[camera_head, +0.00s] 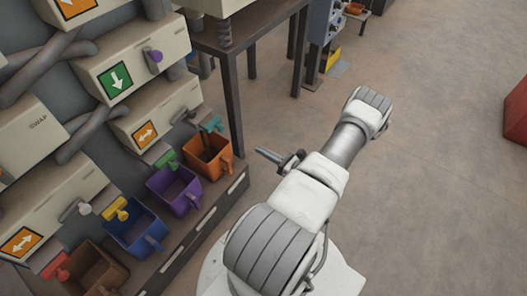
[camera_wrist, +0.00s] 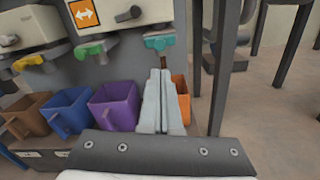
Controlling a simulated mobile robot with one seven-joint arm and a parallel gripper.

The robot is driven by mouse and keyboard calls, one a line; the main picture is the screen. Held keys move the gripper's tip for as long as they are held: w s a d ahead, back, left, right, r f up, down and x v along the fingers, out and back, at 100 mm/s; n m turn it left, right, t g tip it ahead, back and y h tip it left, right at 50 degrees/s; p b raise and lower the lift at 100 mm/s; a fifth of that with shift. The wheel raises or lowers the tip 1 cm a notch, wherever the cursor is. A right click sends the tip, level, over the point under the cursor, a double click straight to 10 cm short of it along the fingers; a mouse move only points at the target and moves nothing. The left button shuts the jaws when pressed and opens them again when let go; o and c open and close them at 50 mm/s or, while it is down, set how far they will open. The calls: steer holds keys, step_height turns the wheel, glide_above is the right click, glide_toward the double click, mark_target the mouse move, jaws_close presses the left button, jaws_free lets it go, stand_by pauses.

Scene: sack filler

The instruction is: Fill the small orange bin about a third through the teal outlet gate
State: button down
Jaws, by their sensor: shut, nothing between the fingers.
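The small orange bin (camera_head: 222,163) stands at the right end of a row of bins, under the teal outlet gate (camera_head: 212,124). Its inside looks brown; I cannot tell how full it is. In the wrist view the teal gate (camera_wrist: 160,43) shows above my fingertips, with a narrow brown strip below it that may be a falling stream. The orange bin (camera_wrist: 181,85) is partly hidden behind my fingers there. My gripper (camera_head: 259,152) is shut and empty, to the right of the orange bin and apart from it. It also shows in the wrist view (camera_wrist: 160,76).
Purple (camera_head: 176,199), blue (camera_head: 140,240) and brown (camera_head: 97,277) bins stand along the ledge, under green (camera_head: 166,158), yellow (camera_head: 116,208) and red (camera_head: 56,265) gates. A dark table leg (camera_head: 235,115) rises behind the orange bin.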

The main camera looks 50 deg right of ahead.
steer(key=b, duration=0.2)
glide_toward(223, 130)
steer(key=w, duration=0.4)
steer(key=shift+w+a, duration=0.1)
steer(key=shift+w, duration=0.2)
stand_by(5.1)
steer(key=shift+w+a+b, duration=0.1)
steer(key=shift+w+b, duration=0.35)
steer(key=shift+w, duration=0.75)
steer(key=shift+w+a+b, duration=0.15)
steer(key=shift+w+b, duration=0.25)
steer(key=shift+w, duration=0.85)
steer(key=shift+s+d, duration=0.1)
steer(key=shift+s, duration=0.3)
steer(key=s+p, duration=0.1)
steer(key=s, duration=0.7)
steer(key=shift+s+d+p, duration=0.2)
steer(key=shift+d+p, duration=0.1)
steer(key=shift+p, duration=0.05)
